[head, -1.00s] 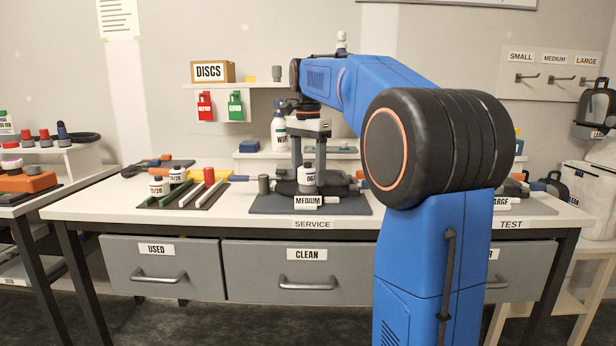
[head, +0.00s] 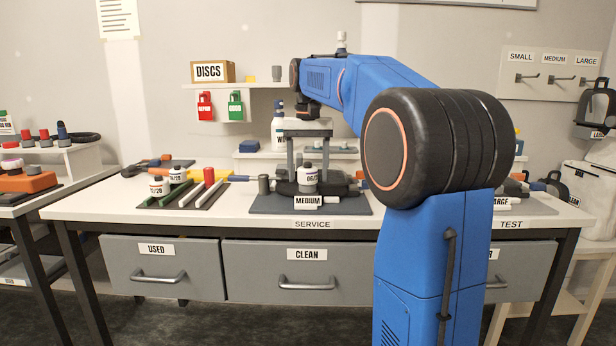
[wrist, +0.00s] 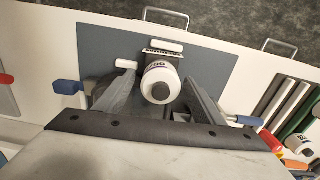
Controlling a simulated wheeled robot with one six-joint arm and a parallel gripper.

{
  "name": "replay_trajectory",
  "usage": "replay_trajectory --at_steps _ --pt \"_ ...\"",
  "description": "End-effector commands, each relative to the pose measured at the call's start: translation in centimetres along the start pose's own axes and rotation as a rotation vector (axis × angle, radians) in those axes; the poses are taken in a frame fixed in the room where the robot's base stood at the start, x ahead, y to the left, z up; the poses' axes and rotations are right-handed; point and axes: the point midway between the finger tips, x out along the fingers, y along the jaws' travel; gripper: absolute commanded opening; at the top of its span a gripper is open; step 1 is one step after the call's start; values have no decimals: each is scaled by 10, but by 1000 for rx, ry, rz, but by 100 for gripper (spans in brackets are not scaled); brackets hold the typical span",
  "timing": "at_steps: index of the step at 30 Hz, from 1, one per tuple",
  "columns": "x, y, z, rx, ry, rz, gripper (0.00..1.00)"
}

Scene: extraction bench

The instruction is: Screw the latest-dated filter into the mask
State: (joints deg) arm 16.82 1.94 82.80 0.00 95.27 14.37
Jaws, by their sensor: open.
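A white filter (head: 307,176) with a dark top stands at the dark mask (head: 283,188) on the grey MEDIUM mat (head: 262,205). Its label starts "06/"; the rest is too small to read surely. How far it is screwed in cannot be told. My gripper (head: 308,168) points down over it, open, one finger on either side. The wrist view shows the filter (wrist: 160,84) between the spread fingers, with the mask mostly hidden. Two more white filters, the front one (head: 158,188) and the rear one (head: 178,176), sit at the rack on the left, labels too small to read surely.
A low shelf (head: 252,155) with a spray bottle (head: 277,130) lies behind. The bench front edge is clear above the USED (head: 158,249) and CLEAN (head: 303,254) drawers.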

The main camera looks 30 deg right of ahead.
Motion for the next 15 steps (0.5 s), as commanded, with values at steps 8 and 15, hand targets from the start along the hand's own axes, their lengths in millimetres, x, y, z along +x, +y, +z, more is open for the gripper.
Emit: replay_trajectory --at_steps 8,15 --pt "0 0 0 -277 0 0 62" --pt "0 0 0 -517 0 0 62"
